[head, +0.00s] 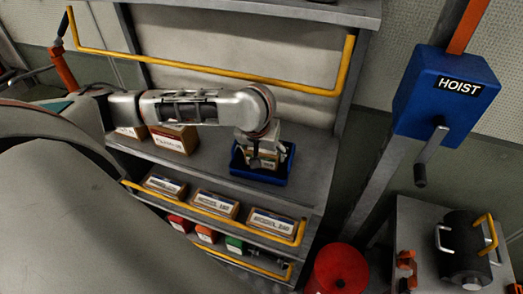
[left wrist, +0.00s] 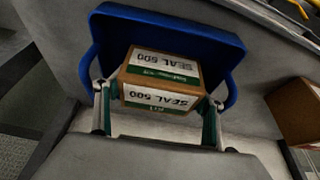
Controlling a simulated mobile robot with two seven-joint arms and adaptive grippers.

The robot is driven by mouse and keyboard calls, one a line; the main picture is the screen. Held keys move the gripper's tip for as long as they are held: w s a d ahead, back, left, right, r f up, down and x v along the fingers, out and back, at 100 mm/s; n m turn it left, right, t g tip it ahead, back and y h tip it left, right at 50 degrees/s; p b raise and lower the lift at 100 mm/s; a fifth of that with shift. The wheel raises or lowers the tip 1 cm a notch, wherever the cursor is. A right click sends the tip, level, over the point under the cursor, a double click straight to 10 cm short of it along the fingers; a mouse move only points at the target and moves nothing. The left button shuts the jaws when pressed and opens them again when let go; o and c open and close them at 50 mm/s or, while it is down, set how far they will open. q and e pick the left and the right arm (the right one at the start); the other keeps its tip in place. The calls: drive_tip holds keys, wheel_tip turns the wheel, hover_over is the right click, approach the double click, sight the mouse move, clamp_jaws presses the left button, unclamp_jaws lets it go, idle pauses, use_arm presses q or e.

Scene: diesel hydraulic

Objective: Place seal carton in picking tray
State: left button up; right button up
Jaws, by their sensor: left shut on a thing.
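The seal carton (left wrist: 160,80) is a brown box with white and green labels reading "SEAL 500" in the left wrist view. My left gripper (left wrist: 158,118) is shut on it, with one finger on each side. The picking tray (left wrist: 170,27) is blue, and its rim shows behind and around the carton. In the head view the blue tray (head: 240,172) sits on the shelf, and my left gripper (head: 262,160) points down over it. The carton's underside is hidden, so I cannot tell whether it touches the tray floor. My right gripper is not in view.
Brown cartons (head: 174,138) stand on the same shelf, left of the tray. Lower shelves hold several labelled boxes (head: 215,204) behind yellow rails (head: 220,215). A yellow rail (head: 210,66) runs above. A blue hoist box (head: 443,95) and a red round object (head: 340,268) are at right.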

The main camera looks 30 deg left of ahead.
use_arm(q)
drive_tip(key=shift+s+d, duration=0.1)
drive_tip(key=o, duration=1.1)
drive_tip(key=shift+c, duration=0.2)
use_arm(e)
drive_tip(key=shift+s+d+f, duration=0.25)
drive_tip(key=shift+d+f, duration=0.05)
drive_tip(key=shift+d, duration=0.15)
